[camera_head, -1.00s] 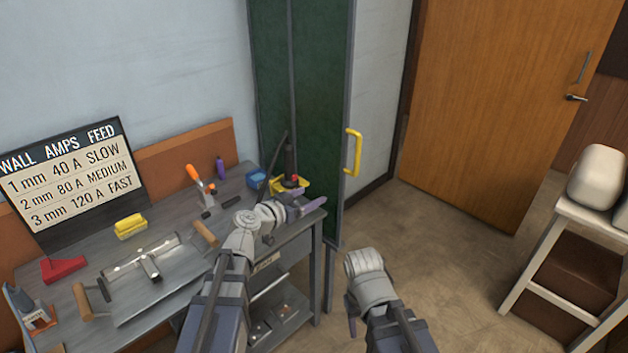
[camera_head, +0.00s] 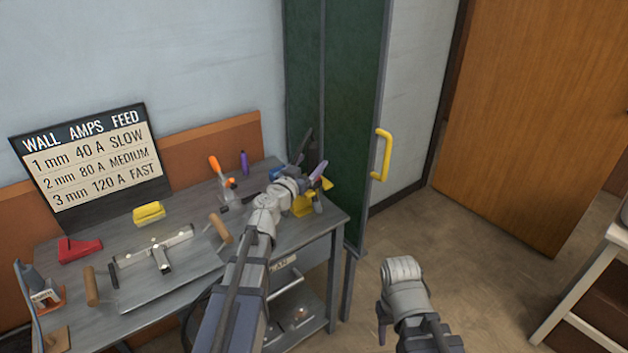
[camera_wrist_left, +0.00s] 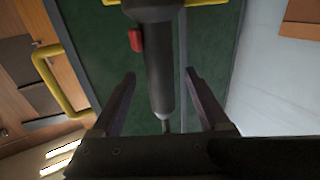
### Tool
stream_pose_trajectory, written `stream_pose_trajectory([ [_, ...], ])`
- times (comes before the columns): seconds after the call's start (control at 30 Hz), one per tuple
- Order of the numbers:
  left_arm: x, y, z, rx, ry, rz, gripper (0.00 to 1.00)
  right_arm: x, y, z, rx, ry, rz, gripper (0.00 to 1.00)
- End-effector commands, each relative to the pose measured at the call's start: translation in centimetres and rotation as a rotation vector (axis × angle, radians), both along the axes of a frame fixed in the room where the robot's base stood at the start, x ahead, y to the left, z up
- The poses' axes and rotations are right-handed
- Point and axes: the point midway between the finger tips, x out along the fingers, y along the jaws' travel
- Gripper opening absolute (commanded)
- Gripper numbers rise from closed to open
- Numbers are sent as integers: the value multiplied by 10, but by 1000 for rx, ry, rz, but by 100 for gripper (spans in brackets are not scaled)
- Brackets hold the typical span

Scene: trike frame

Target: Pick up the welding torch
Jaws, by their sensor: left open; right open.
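The welding torch (camera_wrist_left: 160,60) has a dark grey handle with a red trigger. It shows in the left wrist view, pointing down between the two fingers of my left gripper (camera_head: 316,190). That gripper is open, with gaps on both sides of the handle. In the head view the gripper is at the yellow holder (camera_head: 303,206) at the bench's right end, and my arm and fingers hide most of the torch there. My right gripper (camera_head: 381,325) is low, off the bench's right side, away from the torch; its fingers show only in part.
The bench (camera_head: 190,215) carries a metal jig (camera_head: 160,255), a yellow block (camera_head: 149,213), a red wedge (camera_head: 80,250) and an orange-handled tool (camera_head: 216,170). A green panel (camera_head: 345,100) with a yellow handle (camera_head: 383,155) stands close behind the holder.

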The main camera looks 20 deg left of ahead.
Motion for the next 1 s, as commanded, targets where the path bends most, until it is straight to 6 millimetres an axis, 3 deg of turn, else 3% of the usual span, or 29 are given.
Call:
stream_pose_trajectory([
  [0.17,6,-1,0,0,0,0,78,0,0,0,0,0,0,50],
  [0.5,50,-9,1,0,0,-1,78,0,0,1,0,0,0,50],
  [0.73,50,-9,1,0,0,0,78,0,0,1,0,0,0,50],
  [1.0,50,-9,1,0,0,0,49,0,0,1,0,0,0,50],
])
